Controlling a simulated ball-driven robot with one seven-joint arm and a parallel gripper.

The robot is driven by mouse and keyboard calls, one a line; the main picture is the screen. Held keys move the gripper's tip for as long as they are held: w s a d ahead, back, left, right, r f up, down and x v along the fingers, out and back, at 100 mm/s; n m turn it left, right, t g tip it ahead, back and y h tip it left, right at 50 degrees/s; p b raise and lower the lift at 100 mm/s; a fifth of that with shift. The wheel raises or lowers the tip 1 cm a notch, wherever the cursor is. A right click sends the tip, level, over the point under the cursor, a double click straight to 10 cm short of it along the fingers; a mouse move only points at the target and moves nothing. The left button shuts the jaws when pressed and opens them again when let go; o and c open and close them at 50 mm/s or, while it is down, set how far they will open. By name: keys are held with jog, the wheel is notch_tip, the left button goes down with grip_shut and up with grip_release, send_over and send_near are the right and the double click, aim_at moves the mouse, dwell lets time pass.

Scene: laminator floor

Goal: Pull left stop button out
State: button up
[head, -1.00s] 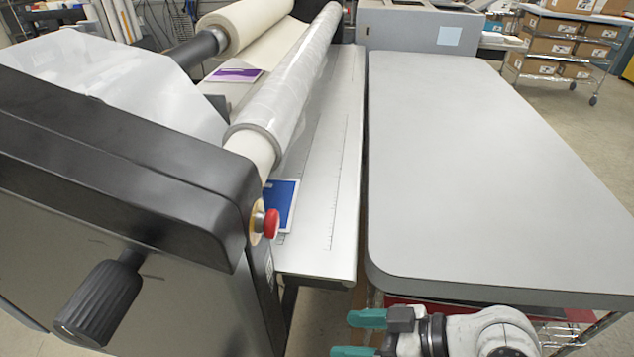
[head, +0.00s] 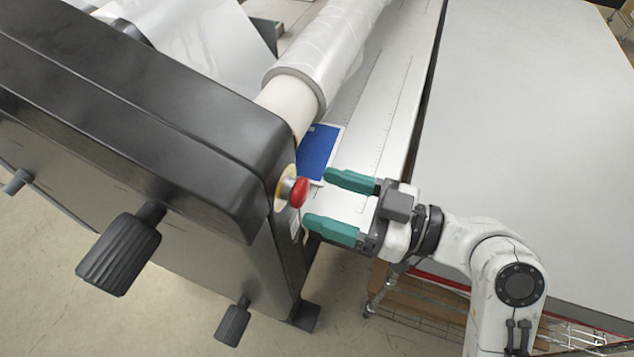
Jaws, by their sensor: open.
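The red stop button (head: 299,192) sticks out from a yellow ring (head: 280,190) on the end face of the laminator's black side housing (head: 190,130). My gripper (head: 317,199) comes from the right with its two teal fingers open. The fingertips are close to the button, one above and one below it in the picture. The gap between them is empty or just at the button's face; I cannot tell whether either finger touches it.
A blue-and-white card (head: 319,152) lies on the silver feed table (head: 385,110) behind the upper finger. A film roll (head: 330,55) is above it. Black knobs (head: 120,252) stick out of the housing. A grey table (head: 540,120) is at right.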

aim_at(296, 191)
jog(key=shift+x, duration=1.35)
jog(key=shift+c, duration=0.2)
